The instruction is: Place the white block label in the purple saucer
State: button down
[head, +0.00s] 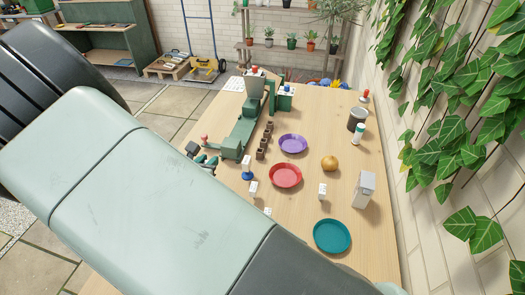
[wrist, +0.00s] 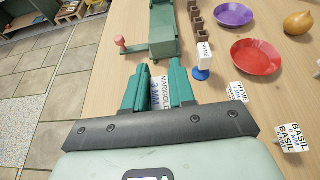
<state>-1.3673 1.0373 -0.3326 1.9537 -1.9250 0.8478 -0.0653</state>
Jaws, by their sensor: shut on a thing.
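The purple saucer (head: 293,150) lies empty on the table beyond the red saucer; it also shows at the top of the wrist view (wrist: 234,20). My gripper (wrist: 158,75) is shut on a white block label (wrist: 160,98) printed "MARIGOLD", seen between the teal fingers in the wrist view. The held block is not clearly visible in the head view, where my arm covers much of the left. My gripper is to the left of and nearer than the purple saucer. Other white blocks stand on the table, one (wrist: 290,140) printed "BASIL".
The red saucer (head: 286,180) and teal saucer (head: 332,240) lie on the table. A green machine (head: 239,137), small brown pots (head: 262,150), a white block on a blue base (head: 247,164), an orange-brown round object (head: 329,163) and a grey-white box (head: 363,190) stand around them.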

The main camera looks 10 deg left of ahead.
jog(key=w+d+m+h, duration=0.15)
jog(key=w+d, duration=0.25)
jog(key=w, duration=0.4)
jog(key=w+d+m+h, duration=0.15)
jog(key=w+d, duration=0.25)
jog(key=w, duration=0.5)
jog(key=m+h, duration=0.2)
send_over(294, 144)
jog(key=shift+g, duration=0.4)
jog(key=shift+f, duration=4.55)
jog(key=shift+s+f, duration=0.1)
jog(key=c, duration=0.9)
grip_release()
jog(key=shift+c, duration=0.2)
